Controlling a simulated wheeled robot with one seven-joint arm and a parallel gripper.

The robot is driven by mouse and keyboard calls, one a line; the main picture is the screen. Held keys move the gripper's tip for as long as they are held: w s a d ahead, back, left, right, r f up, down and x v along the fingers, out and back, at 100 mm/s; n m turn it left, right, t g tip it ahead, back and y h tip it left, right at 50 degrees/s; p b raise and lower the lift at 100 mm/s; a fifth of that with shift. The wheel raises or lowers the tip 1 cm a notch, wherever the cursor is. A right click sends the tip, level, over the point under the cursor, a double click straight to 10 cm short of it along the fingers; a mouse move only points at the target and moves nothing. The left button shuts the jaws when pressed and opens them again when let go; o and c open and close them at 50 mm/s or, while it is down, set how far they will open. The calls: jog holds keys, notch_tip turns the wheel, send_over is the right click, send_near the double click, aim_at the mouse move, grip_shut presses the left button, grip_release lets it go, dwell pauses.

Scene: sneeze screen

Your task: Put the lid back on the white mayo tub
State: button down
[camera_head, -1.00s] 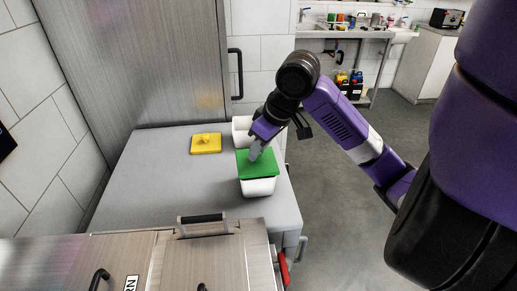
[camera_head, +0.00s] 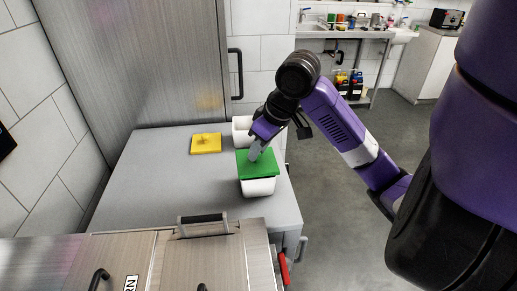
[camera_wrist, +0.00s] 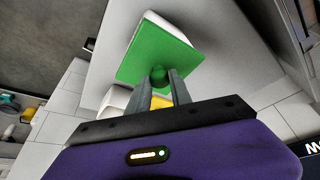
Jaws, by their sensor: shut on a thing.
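A green lid (camera_head: 258,165) with a round knob lies level over the near white tub (camera_head: 258,187), at the right side of the counter. The lid looks slightly turned relative to the tub's rim; I cannot tell whether it is fully seated. My gripper (camera_head: 254,155) comes from above and is shut on the lid's knob. In the wrist view the fingers (camera_wrist: 165,76) pinch the green knob, with the green lid (camera_wrist: 150,50) beyond them. A second white tub (camera_head: 241,131) stands behind, partly hidden by my gripper. No label shows which tub is mayo.
A yellow lid (camera_head: 206,143) with a knob lies on the grey counter (camera_head: 170,185), left of the tubs. A steel unit (camera_head: 110,262) with handles stands in front. A tall steel door (camera_head: 140,60) rises behind. The counter's left half is clear.

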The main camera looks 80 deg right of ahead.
aim_at(267, 165)
jog(key=shift+f, duration=0.35)
dwell(0.7)
jog(key=shift+p, duration=0.3)
dwell(1.7)
jog(key=shift+f+b, duration=0.55)
jog(key=shift+f, duration=0.15)
dwell(0.7)
jog(key=c, duration=1.1)
grip_release()
jog(key=shift+r, duration=0.1)
jog(key=shift+p+v, duration=3.45)
